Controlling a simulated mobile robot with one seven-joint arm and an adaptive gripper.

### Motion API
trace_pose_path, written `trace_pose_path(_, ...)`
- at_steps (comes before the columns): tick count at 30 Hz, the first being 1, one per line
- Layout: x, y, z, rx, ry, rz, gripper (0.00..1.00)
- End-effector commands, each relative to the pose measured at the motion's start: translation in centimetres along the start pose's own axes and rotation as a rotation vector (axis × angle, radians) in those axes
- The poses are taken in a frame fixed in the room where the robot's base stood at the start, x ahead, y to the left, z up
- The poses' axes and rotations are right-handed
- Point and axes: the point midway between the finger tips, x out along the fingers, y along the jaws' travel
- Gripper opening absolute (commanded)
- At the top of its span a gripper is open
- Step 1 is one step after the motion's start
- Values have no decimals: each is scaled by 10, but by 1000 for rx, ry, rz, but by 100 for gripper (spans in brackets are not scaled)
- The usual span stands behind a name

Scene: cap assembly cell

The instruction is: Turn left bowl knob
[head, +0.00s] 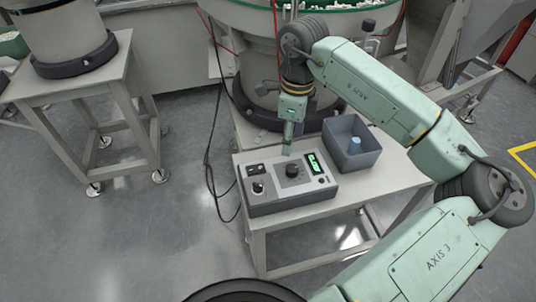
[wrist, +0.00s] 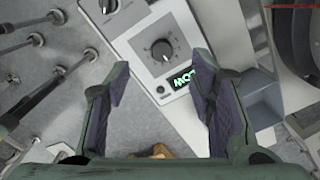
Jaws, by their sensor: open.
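A grey control box (head: 262,206) sits on the small table. A round black knob with a dial scale (head: 292,170) is on its top, left of a lit green display (head: 313,163). The knob also shows in the wrist view (wrist: 162,50). A smaller black knob (head: 257,188) is at the box's left side. No readable label shows which bowl either knob belongs to. My gripper (head: 287,152) is above the box, pointing down. In the wrist view its two fingers (wrist: 158,65) are spread, with the dial knob between and just beyond their tips, apparently not touched.
A blue-grey open bin (head: 352,160) with a light blue piece inside stands right of the box. Black cables (head: 212,165) hang left of the box.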

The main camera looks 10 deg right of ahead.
Motion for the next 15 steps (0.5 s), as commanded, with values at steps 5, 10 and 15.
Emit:
trace_pose_path(5, 9, -4, -18, 25, 36, -3, 50)
trace_pose_path(10, 37, -3, -17, 23, 31, 1, 50)
trace_pose_path(15, 70, -2, -17, 22, 30, 1, 50)
